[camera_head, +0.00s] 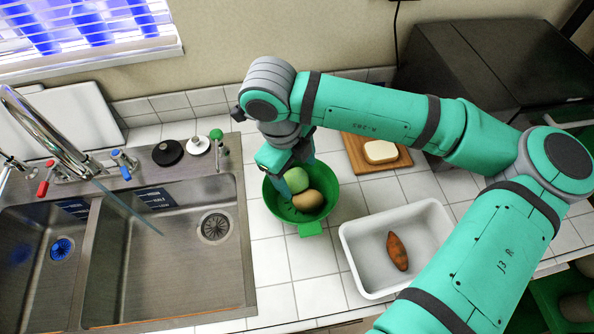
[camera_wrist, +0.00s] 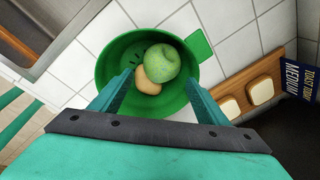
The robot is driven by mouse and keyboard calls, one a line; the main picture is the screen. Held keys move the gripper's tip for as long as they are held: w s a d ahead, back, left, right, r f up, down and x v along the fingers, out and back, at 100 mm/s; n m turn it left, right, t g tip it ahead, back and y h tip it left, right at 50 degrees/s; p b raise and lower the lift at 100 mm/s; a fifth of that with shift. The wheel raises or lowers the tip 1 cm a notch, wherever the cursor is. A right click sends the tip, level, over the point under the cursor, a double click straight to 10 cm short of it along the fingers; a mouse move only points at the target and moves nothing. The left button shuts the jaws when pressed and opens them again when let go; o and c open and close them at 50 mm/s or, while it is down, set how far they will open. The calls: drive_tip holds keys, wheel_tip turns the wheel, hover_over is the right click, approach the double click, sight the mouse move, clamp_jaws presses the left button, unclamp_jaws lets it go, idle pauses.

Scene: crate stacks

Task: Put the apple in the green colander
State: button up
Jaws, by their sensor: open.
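The green apple (camera_head: 297,179) is inside the green colander (camera_head: 331,199), beside a brown potato-like item (camera_head: 308,201). In the wrist view the apple (camera_wrist: 162,62) partly covers the brown item (camera_wrist: 147,82), and the colander (camera_wrist: 112,62) surrounds both. My gripper (camera_head: 290,177) is over the colander with its fingers reaching down to it. In the wrist view my gripper (camera_wrist: 163,85) is open, its two fingers wide apart on either side of the apple and brown item. I cannot tell whether a finger touches the apple.
A steel double sink (camera_head: 170,258) with a faucet is left of the colander. A white tray (camera_head: 352,262) holding a sweet potato (camera_head: 397,251) stands at right. A wooden board (camera_head: 358,155) with bread (camera_head: 381,151) lies behind it. A dark appliance (camera_head: 480,75) stands back right.

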sight(289, 182)
wheel_tip(289, 182, up, 13)
drive_tip(key=a, duration=0.2)
drive_tip(key=shift+s+f, duration=0.2)
drive_tip(key=shift+s, duration=0.1)
idle(0.3)
